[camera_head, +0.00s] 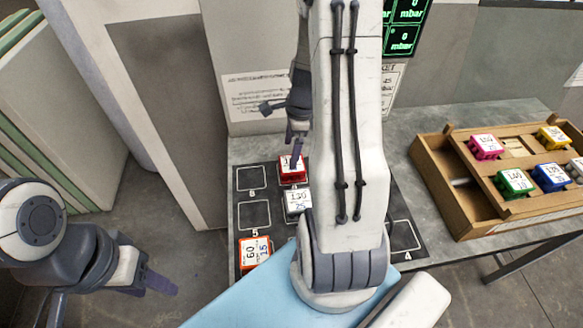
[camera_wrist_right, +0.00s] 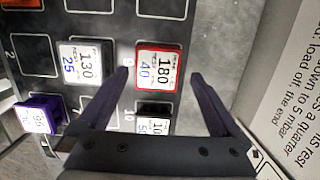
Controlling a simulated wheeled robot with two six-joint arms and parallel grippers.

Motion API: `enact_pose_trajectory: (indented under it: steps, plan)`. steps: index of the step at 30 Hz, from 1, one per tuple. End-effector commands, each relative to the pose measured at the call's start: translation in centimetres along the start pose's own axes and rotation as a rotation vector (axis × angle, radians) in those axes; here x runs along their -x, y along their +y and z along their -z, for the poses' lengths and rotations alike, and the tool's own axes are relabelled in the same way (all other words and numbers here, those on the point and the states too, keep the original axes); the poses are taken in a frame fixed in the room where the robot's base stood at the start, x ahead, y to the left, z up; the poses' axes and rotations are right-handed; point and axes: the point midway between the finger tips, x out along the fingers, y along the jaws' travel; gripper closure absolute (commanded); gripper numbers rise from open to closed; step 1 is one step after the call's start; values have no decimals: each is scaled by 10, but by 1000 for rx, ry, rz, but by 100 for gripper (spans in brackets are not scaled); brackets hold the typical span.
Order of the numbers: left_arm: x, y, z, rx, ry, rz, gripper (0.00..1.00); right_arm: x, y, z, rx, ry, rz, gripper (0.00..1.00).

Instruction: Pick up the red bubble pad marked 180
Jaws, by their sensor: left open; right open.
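The red bubble pad (camera_wrist_right: 160,66) has a white top marked 180 and 40. It sits on the dark marked board (camera_wrist_right: 101,25), and its red body (camera_head: 292,178) shows in the head view, partly covered by my right gripper. My right gripper (camera_wrist_right: 160,76) is open and empty, with its fingertips to either side of the pad in the wrist view. I cannot tell how high the fingertips are above the board. My left gripper (camera_head: 160,284) is open and empty at the lower left, away from the board.
The pad marked 130 (camera_wrist_right: 82,62) sits beside the red one. A partly hidden pad (camera_wrist_right: 153,125), a purple pad (camera_wrist_right: 38,112) and an orange pad marked 60 (camera_head: 254,251) are also near. A wooden crate (camera_head: 440,190) with several coloured pads stands at the right.

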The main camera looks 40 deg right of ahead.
Motion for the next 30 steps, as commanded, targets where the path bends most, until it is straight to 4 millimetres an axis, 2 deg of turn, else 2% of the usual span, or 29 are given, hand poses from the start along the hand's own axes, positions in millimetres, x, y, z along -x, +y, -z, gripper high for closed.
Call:
enact_pose_trajectory:
  steps: [7, 15, 24, 29, 30]
  plan:
    - [1, 0, 0, 0, 0, 0, 50, -21, 2, 4, 1, 0, -4, 0]
    - [0, 0, 0, 0, 0, 0, 50, -58, 4, 11, 3, 1, -3, 0]
    - [0, 0, 0, 0, 0, 0, 50, -62, 3, 11, 3, 2, 0, 0]
    - [0, 0, 0, 0, 0, 0, 50, -62, 3, 11, 3, 2, 0, 61]
    - [0, 0, 0, 0, 0, 0, 50, -62, 3, 11, 3, 2, 0, 68]
